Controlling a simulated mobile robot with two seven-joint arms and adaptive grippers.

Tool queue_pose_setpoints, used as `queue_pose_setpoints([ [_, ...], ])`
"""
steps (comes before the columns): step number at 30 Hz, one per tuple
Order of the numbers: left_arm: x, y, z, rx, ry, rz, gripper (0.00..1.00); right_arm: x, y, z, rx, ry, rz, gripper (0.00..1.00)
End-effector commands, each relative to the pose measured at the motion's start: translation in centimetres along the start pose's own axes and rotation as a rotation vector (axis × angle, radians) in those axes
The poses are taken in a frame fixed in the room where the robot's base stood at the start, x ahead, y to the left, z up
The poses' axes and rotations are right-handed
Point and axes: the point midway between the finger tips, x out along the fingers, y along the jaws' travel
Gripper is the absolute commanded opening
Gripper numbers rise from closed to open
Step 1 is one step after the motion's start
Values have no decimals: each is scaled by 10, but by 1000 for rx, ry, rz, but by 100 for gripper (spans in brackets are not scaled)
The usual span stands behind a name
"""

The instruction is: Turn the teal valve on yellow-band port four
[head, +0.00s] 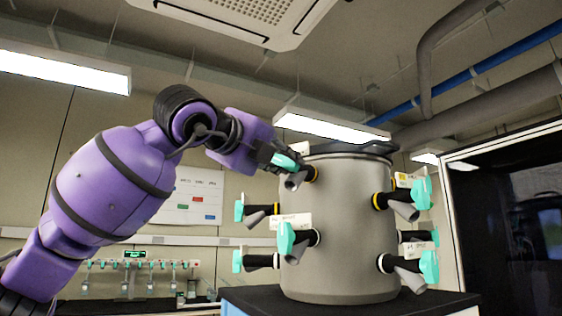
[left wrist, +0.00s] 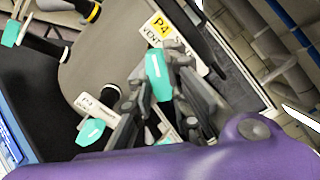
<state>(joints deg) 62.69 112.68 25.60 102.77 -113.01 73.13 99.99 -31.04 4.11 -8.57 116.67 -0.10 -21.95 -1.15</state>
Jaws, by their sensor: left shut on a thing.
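The grey drum (head: 335,230) carries several ports with black stems and teal valves. The port with a yellow P4 label (left wrist: 161,25) shows in the left wrist view. Its teal valve (left wrist: 158,78) is between the fingers of my left gripper (left wrist: 163,92), which is shut on it. In the head view the same valve (head: 286,161) is at the drum's upper left, partly covered by the gripper (head: 279,157). My right gripper is not in view.
Other teal valves stand close by: one at left (head: 239,209), one below on a white-band port (head: 286,239), one at upper right (head: 422,192). The drum stands on a dark table (head: 450,300). A dark-fronted cabinet (head: 510,220) is at right. A rack of small teal-topped taps (head: 130,265) is behind.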

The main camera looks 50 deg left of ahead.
Motion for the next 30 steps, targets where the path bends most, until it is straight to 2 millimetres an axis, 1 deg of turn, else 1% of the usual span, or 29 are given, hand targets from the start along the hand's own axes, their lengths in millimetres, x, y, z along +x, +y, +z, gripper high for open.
queue_pose_setpoints([
  [5, 0, 1, -1, 50, 1, 2, 0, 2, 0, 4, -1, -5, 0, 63],
  [11, 1, 2, -1, 175, 0, 1, 0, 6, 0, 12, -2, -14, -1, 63],
  [21, 1, 3, -1, 490, 1, 1, 0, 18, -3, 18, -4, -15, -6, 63],
  [30, 0, 3, 0, 758, 1, 1, 0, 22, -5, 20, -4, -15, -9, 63],
])
